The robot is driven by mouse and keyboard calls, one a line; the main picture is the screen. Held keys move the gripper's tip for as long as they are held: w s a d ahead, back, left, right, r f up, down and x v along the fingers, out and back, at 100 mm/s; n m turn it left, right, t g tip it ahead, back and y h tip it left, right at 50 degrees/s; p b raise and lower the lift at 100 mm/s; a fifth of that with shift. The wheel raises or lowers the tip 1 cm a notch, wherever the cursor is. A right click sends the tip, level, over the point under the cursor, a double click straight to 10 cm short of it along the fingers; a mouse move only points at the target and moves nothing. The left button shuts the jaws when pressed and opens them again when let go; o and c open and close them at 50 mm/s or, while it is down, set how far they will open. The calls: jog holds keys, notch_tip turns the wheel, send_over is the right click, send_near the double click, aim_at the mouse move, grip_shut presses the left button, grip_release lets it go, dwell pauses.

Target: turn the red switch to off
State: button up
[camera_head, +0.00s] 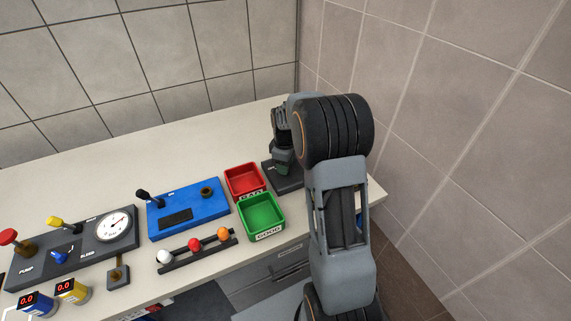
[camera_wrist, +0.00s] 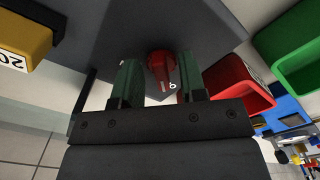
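The red switch (camera_wrist: 160,66) is a small knob on a dark grey panel (camera_wrist: 205,30) in the wrist view, with a white mark beside it. My gripper (camera_wrist: 158,80) has two green fingers, one on each side of the knob. Narrow gaps seem to show between fingers and knob; I cannot tell if either touches it. In the head view my gripper (camera_head: 283,168) is low over the dark panel (camera_head: 290,184) at the counter's right end. My arm and gripper hide the switch there.
A red bin (camera_head: 244,181) and a green bin (camera_head: 262,215) stand just left of the panel. A blue box (camera_head: 188,209) and a grey pump panel (camera_head: 75,248) are further left. A tiled wall (camera_head: 440,130) rises on the right. The counter behind the boxes is clear.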

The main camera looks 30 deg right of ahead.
notch_tip(320, 180, up, 14)
jog(key=shift+b, duration=0.3)
dwell(0.5)
jog(key=shift+f, duration=0.1)
dwell(0.3)
jog(key=s+a+f+m+t, duration=0.1)
jog(key=s+a+m, duration=0.3)
jog(key=s, duration=0.6)
jog(key=s+a+f+m+t, duration=0.1)
jog(key=s+a+m+t, duration=0.2)
jog(key=s, duration=0.7)
jog(key=shift+a+m, duration=1.1)
jog(key=shift+a, duration=0.75)
jog(key=shift+s, duration=0.1)
